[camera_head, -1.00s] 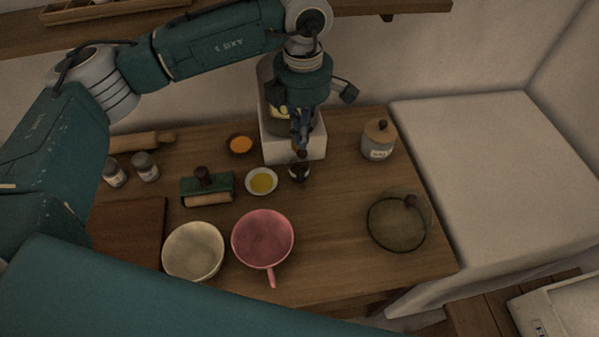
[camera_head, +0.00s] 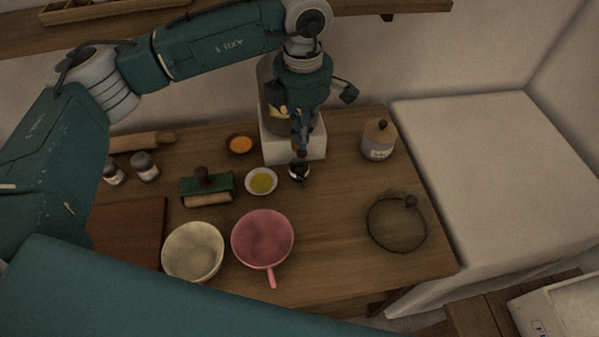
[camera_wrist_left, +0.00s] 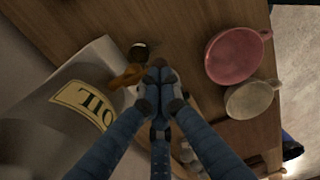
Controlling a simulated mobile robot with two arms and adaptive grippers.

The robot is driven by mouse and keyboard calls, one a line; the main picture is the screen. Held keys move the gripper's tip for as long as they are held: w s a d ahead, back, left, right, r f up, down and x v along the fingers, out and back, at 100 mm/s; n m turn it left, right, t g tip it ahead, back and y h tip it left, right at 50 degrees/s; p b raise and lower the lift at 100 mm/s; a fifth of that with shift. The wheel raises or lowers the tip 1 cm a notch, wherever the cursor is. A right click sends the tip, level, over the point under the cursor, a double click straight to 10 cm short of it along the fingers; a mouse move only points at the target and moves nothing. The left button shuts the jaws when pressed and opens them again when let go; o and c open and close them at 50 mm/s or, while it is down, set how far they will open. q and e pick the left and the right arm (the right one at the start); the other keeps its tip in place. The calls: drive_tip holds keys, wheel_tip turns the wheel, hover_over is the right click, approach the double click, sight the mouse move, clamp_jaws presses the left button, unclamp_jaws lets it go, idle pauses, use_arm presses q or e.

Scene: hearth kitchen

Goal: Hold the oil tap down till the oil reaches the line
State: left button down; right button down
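The oil dispenser (camera_wrist_left: 55,115) bears an "OIL" label and fills the left of the left wrist view; in the head view my left arm mostly hides it on its white block (camera_head: 290,148). Its brass tap (camera_wrist_left: 127,77) sticks out beside my left gripper (camera_wrist_left: 160,73), whose fingertips are together with nothing seen between them. In the head view, my left gripper (camera_head: 302,145) points down in front of the block. I cannot tell whether it touches the tap. A small dark vessel (camera_head: 299,174) stands below; it also shows in the wrist view (camera_wrist_left: 138,50). Its oil level and line cannot be made out.
A pink pan (camera_head: 262,238), a cream bowl (camera_head: 193,250) and a green-and-wood tool (camera_head: 207,188) lie nearer. A lidded jar (camera_head: 378,140) and a glass lid (camera_head: 397,225) are right.

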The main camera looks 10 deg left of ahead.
use_arm(q)
drive_tip(key=shift+f+b, duration=1.95)
drive_tip(key=shift+f, duration=0.25)
wheel_tip(320, 180, up, 7)
drive_tip(key=p, duration=0.3)
drive_tip(key=shift+r, duration=0.1)
drive_tip(key=shift+r, duration=0.1)
